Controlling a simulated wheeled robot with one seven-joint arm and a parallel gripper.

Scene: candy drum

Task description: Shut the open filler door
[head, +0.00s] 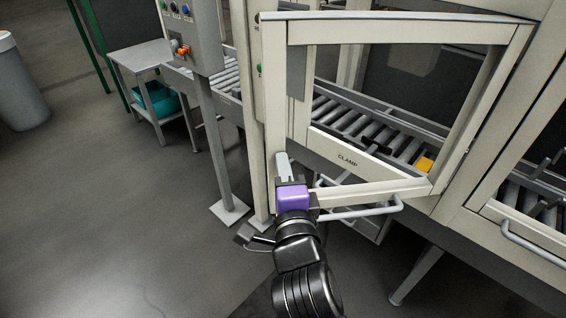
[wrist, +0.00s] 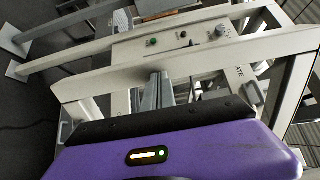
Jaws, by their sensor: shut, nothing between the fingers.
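The filler door (head: 405,190) is a cream frame with a large window. It stands swung out from the machine in the head view, with its grey bar handle (head: 360,212) low on it. My gripper (head: 282,160) is shut and empty at the door's lower left corner, with its purple body just below. In the wrist view the shut fingers (wrist: 158,82) lie close to a cream frame bar (wrist: 215,60). I cannot tell whether they touch it.
A roller conveyor (head: 350,120) with a yellow block (head: 425,164) runs behind the door. A control box (head: 190,35) stands on a post at left. A small table (head: 140,55) holds a teal bin (head: 158,100). A neighbouring panel with a handle (head: 540,243) is at right.

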